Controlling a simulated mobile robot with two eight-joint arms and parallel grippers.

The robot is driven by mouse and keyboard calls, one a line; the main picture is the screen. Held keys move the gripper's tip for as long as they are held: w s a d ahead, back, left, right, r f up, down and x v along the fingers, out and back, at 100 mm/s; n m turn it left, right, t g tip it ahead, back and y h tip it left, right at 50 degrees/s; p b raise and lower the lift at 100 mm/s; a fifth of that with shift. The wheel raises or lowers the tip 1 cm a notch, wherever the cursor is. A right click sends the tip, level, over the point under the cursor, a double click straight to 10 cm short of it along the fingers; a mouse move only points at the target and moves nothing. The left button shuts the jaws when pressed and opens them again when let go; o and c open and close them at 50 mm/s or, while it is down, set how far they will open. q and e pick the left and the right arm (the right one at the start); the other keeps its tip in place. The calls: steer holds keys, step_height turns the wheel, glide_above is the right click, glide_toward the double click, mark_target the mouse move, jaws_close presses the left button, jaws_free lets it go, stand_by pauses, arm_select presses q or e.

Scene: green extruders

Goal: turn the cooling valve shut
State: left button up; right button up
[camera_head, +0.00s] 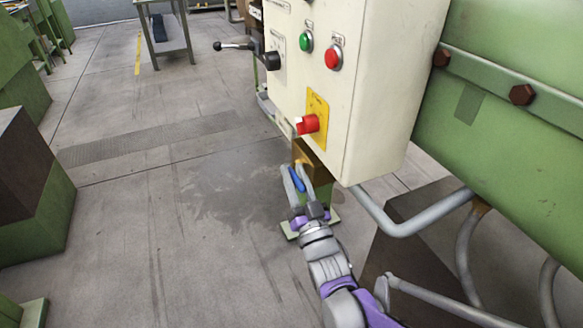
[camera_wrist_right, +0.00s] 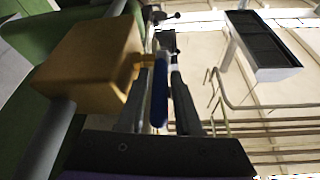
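The cooling valve shows as a blue lever handle (camera_head: 297,180) below the cream control box, beside a brownish-yellow block. In the right wrist view the blue handle (camera_wrist_right: 159,98) stands lengthwise, with a brass-coloured stem (camera_wrist_right: 147,66) leading to the large yellow-brown block (camera_wrist_right: 88,62). My right gripper (camera_head: 298,178) reaches up to the handle from below. Its two fingers (camera_wrist_right: 162,95) lie on either side of the handle, with narrow gaps seeming to remain, so it looks open around it. My left gripper is not in view.
A green machine (camera_head: 500,130) and grey pipes (camera_head: 410,222) stand at right.

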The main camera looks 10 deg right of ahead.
steer(key=shift+x, duration=1.15)
jaws_close()
steer(key=shift+f, duration=0.1)
stand_by(0.5)
